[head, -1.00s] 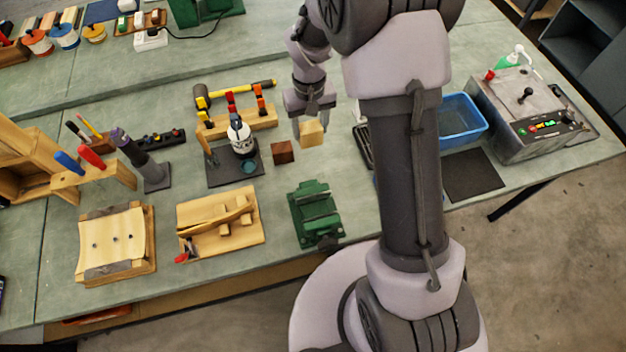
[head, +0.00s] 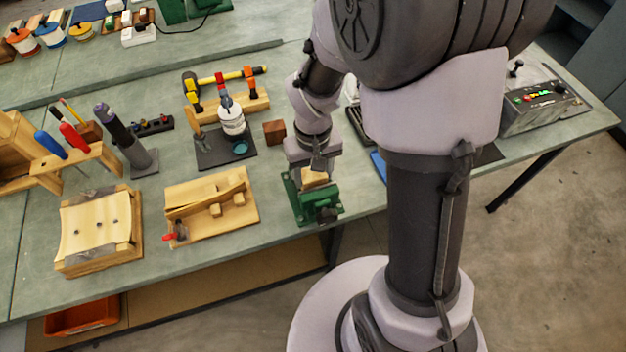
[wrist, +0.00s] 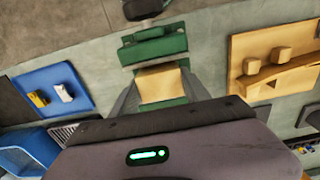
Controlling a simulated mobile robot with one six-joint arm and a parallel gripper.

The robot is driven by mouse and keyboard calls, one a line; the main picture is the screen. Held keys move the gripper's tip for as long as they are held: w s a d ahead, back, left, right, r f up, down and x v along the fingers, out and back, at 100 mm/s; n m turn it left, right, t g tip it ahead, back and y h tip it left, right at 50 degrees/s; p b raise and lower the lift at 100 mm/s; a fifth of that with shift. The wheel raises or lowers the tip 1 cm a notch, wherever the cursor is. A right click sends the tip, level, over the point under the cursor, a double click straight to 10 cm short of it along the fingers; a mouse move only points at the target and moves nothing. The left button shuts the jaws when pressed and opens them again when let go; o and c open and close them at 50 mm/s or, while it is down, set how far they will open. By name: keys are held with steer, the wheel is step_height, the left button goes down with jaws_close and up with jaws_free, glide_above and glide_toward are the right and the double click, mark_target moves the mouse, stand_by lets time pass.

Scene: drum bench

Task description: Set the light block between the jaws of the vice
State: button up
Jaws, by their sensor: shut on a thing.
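The light block (head: 314,179) is a pale wooden cube held at the green vice (head: 318,207), near the bench's front edge. My gripper (head: 314,172) is shut on the block and sits just above the vice. In the wrist view, the block (wrist: 160,84) lies between the two fingers of my gripper (wrist: 160,93). Green parts of the vice (wrist: 155,48) show on the far and near sides of the block there. I cannot tell whether the block is down between the jaws or still above them. The block's underside is hidden.
A dark wooden block (head: 274,132) stands behind the vice. A wooden fixture (head: 212,205) is to its left, with bare bench between. A black mat (head: 225,158) carries a white bottle. In the wrist view, a blue tray (wrist: 75,75) and blue bin (wrist: 28,150) are at left.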

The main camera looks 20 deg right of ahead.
mark_target(313, 174)
steer(key=shift+r, duration=0.15)
steer(key=shift+f, duration=0.2)
steer(key=o, duration=1.4)
step_height(313, 174, up, 12)
steer(key=p, duration=0.5)
steer(key=s+a+r+m+t, duration=0.1)
steer(key=s+r+t, duration=0.1)
steer(key=s+r, duration=0.2)
steer(key=s+a+r+m+t+y, duration=0.1)
steer(key=s+r+m+t, duration=0.1)
steer(key=s+r, duration=0.2)
steer(key=s+a+r+m+t+y, duration=0.1)
steer(key=s+a+r, duration=0.1)
steer(key=s+r, duration=0.3)
steer(key=shift+r+t, duration=0.4)
steer(key=shift+r, duration=0.25)
